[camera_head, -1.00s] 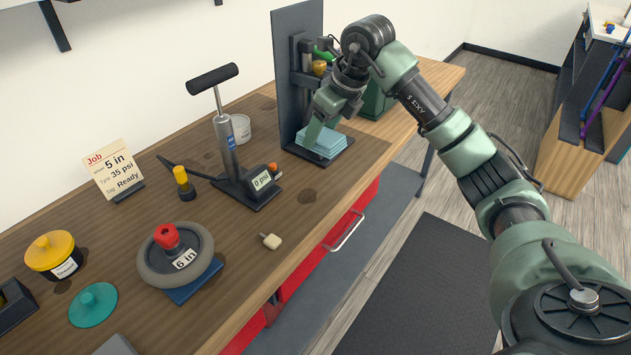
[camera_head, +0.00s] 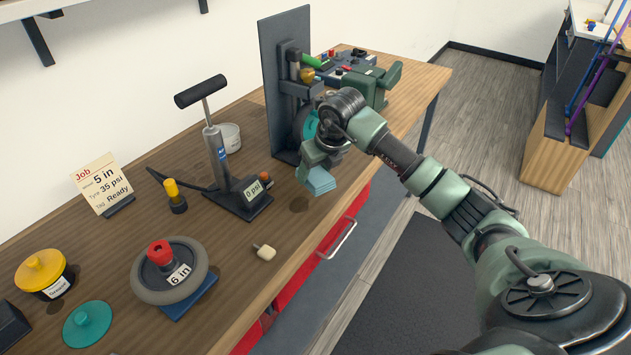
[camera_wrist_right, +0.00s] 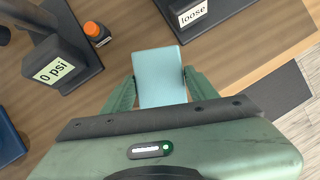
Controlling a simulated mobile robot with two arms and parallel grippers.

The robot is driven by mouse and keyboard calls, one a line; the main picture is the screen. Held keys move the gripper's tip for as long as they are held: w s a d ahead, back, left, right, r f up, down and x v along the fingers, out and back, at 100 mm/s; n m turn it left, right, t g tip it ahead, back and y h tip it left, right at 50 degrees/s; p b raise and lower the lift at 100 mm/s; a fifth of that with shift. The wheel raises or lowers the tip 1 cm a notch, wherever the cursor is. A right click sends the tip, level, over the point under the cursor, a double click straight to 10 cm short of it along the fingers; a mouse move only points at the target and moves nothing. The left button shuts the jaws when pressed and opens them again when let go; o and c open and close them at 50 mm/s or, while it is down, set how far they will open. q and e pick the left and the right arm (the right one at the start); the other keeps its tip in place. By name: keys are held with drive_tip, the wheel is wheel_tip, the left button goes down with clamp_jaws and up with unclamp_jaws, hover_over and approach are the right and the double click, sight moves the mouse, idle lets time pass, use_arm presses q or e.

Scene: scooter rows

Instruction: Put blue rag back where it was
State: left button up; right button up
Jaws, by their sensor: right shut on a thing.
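The blue rag (camera_head: 320,182) is a folded light-blue pad, held in my right gripper (camera_head: 316,168) near the front edge of the workbench. In the right wrist view the rag (camera_wrist_right: 158,66) sits between the two green fingers of the right gripper (camera_wrist_right: 159,88), which are shut on it. It appears to be above the bench, clear of the black press stand (camera_head: 288,90). The arm hides part of the stand's base; the wrist view shows a "loose" label (camera_wrist_right: 193,14) there. My left gripper is not in view.
A pump with a "0 psi" gauge (camera_head: 254,188) stands just left of the rag. A wheel tagged "6 in" (camera_head: 150,285), a small pale plug (camera_head: 265,252) and a yellow-lidded tub (camera_head: 42,270) lie further left. Bare bench (camera_head: 225,245) lies between.

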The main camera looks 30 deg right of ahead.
drive_tip(key=shift+f+p, duration=0.4)
drive_tip(key=shift+f, duration=1.9)
drive_tip(key=o, duration=1.3)
drive_tip(key=shift+f, duration=0.1)
drive_tip(key=b+v, duration=0.2)
drive_tip(key=v, duration=1)
